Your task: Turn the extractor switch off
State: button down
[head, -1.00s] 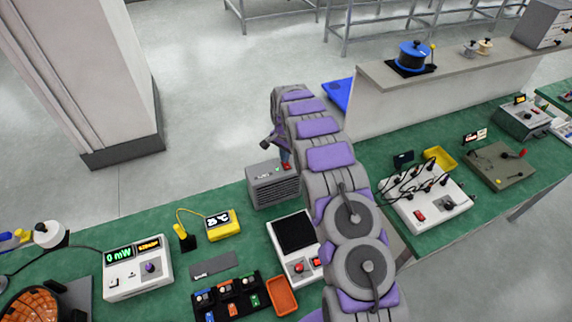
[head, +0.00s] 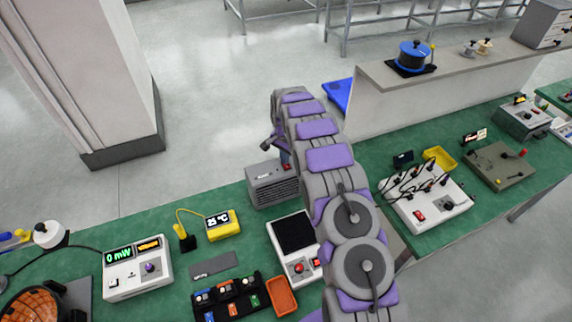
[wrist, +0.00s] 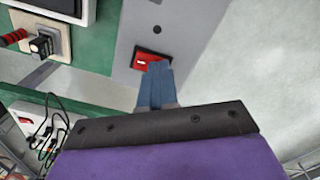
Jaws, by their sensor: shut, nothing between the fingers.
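The extractor is a grey box with a slatted front (head: 275,190), standing at the back edge of the green bench in the head view. Its red rocker switch (head: 287,166) is on the top, partly hidden by my gripper. In the wrist view the red switch (wrist: 145,59) sits in a grey panel and carries a small white mark. My gripper (wrist: 160,66) is shut and empty, with its blue-grey fingertips over the right part of the switch. I cannot tell whether they touch it. In the head view my gripper (head: 284,157) is just above the box, largely behind my arm.
A black-topped white unit (head: 292,235) and a yellow temperature meter (head: 222,225) stand in front of the extractor. A white power meter (head: 138,267) is at left. A pale shelf wall (head: 450,90) rises at right. Bare floor lies behind the bench.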

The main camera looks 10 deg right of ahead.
jog(key=shift+r+p, duration=0.55)
jog(key=shift+r, duration=2.8)
jog(key=s+d+r+n+g+b, duration=0.1)
jog(key=s+r+n+b, duration=0.1)
jog(key=s+r, duration=0.75)
jog(key=s+r+n+b, duration=0.25)
jog(key=s+r, duration=0.35)
jog(key=s, duration=0.7)
jog(key=s+f+n+b, duration=0.1)
jog(key=s+n, duration=0.1)
jog(key=s, duration=1.3)
jog(key=s+a+f+n+b, duration=0.1)
jog(key=s+n+b, duration=0.1)
jog(key=s, duration=1.4)
jog(key=shift+s+f+n+g, duration=0.2)
jog(key=shift+s+n+g, duration=0.15)
jog(key=shift+n, duration=0.3)
